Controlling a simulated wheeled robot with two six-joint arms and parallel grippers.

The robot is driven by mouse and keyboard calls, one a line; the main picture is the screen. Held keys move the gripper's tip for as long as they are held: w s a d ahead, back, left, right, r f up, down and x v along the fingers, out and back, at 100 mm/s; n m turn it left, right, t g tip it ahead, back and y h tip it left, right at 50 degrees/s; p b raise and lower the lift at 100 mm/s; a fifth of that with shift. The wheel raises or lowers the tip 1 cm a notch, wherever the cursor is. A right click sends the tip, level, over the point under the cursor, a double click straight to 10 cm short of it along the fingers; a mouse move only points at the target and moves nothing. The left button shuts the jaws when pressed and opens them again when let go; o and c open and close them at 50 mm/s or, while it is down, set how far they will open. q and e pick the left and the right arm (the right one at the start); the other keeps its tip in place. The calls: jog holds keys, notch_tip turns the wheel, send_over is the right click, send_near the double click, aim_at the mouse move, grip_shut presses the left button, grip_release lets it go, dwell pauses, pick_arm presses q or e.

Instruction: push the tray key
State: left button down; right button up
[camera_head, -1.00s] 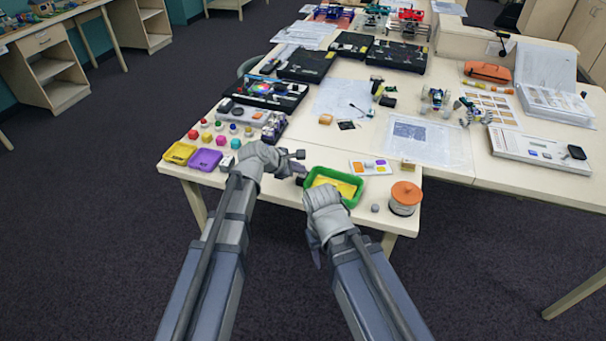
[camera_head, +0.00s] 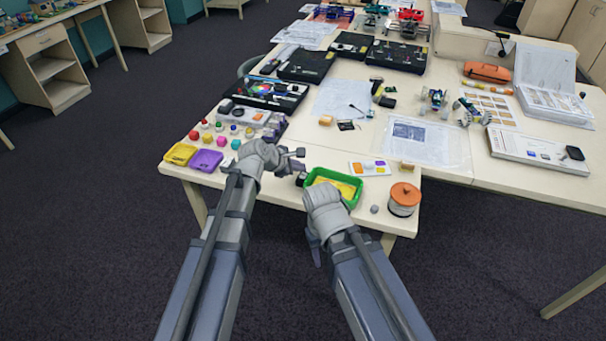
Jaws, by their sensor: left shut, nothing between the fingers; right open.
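A small white panel (camera_head: 369,167) with coloured keys lies flat on the near table, behind and right of the green tray (camera_head: 357,197). Which key is the tray key is too small to tell. My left gripper (camera_head: 297,154) is shut and empty, above the table left of the panel and behind the green tray, apart from the panel. My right gripper (camera_head: 322,193) is at the green tray's near left edge. Its fingers are mostly hidden by its own hand. A yellow sheet or filling shows inside the green tray.
A yellow tray (camera_head: 179,153) and a purple tray (camera_head: 206,161) stand at the left, with several small coloured pieces behind them. A jar with an orange lid (camera_head: 404,198) stands right of the green tray. A wooden block (camera_head: 407,167) sits beside the panel.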

notch_tip(320, 180, up, 6)
jog(key=p, duration=0.5)
jog(key=shift+f+p, duration=0.1)
jog(key=shift+p, duration=0.2)
